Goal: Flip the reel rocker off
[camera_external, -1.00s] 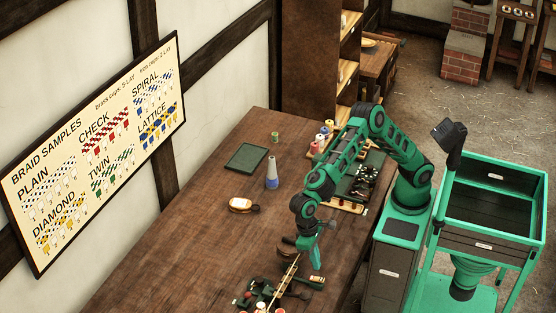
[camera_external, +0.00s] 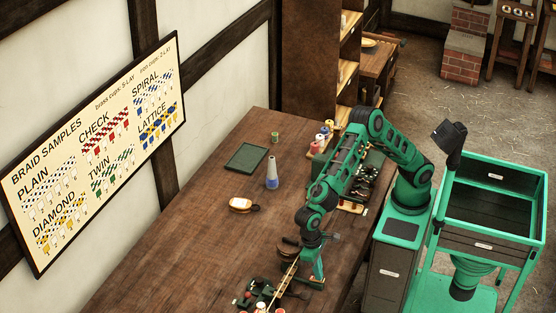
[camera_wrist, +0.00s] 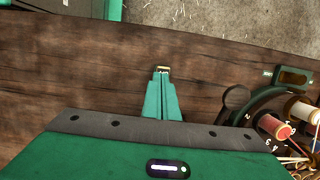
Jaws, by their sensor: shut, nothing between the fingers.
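My gripper (camera_external: 318,284) is shut and points down at the near right of the bench, beside the braiding gear. In the wrist view its closed fingertips (camera_wrist: 162,70) are over bare dark wood, with nothing held. A small dark housing with a lit olive-brown inset and small green marks beside it (camera_wrist: 292,77) lies to the right of the fingertips, apart from them. It looks like the reel rocker, but I cannot read its marks or tell which way it is tipped.
A round dark numbered plate (camera_wrist: 262,112) with thread spools (camera_wrist: 300,110) is at the wrist view's right. A dark round knob (camera_wrist: 236,97) stands nearer the fingers. The bench's left is clear.

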